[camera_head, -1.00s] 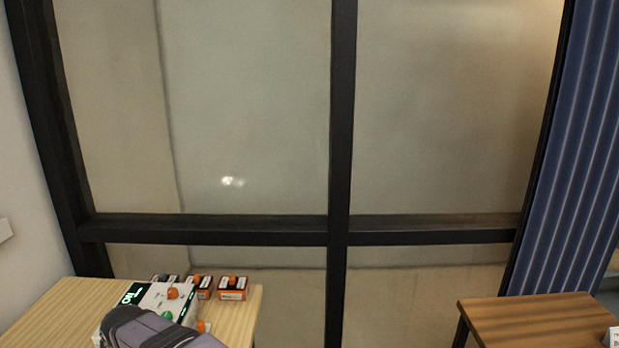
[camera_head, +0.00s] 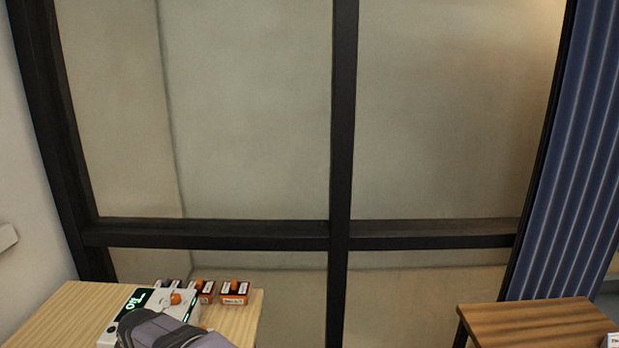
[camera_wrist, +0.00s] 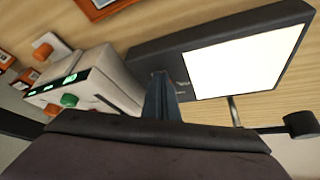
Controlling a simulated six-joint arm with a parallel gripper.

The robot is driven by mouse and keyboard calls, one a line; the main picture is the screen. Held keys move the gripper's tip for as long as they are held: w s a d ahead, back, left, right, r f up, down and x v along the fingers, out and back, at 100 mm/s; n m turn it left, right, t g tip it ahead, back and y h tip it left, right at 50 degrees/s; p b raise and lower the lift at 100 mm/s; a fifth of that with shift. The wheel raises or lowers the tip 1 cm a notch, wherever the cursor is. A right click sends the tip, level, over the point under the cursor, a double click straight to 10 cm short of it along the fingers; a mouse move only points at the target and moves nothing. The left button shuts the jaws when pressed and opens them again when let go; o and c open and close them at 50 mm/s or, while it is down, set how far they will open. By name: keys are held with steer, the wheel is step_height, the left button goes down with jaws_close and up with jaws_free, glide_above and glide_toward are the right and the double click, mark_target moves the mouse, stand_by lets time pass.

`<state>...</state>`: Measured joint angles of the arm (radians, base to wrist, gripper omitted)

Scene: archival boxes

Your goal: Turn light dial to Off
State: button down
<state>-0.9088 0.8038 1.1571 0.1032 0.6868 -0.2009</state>
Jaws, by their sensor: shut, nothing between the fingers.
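A white device stands on the left wooden table in the head view (camera_head: 172,309), with a green-lit display and an orange knob (camera_head: 175,298). The wrist view shows the device (camera_wrist: 95,75) at left, with an orange knob (camera_wrist: 52,109) and a green knob (camera_wrist: 69,100). Which control is the light dial, and its setting, I cannot tell. My gripper (camera_wrist: 161,92) is shut and empty, to the right of the device's knobs and apart from them in the picture. In the head view my wrist covers part of the device and the fingertips are hidden.
A dark-framed panel with a bright white face (camera_wrist: 245,55) lies right of my fingers. A dark round knob on a rod (camera_wrist: 300,125) is at far right. Small orange-and-black boxes (camera_head: 234,293) stand behind the device. A second wooden table (camera_head: 535,320) is at right.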

steer(key=shift+w+r, duration=0.1)
steer(key=shift+w, duration=0.05)
steer(key=shift+d, duration=0.1)
stand_by(0.7)
steer(key=shift+d, duration=0.25)
step_height(320, 180, up, 6)
steer(key=p, duration=0.5)
steer(key=shift+s+a+f+b, duration=0.1)
steer(key=shift+s+f+b, duration=0.1)
steer(key=shift+b, duration=0.2)
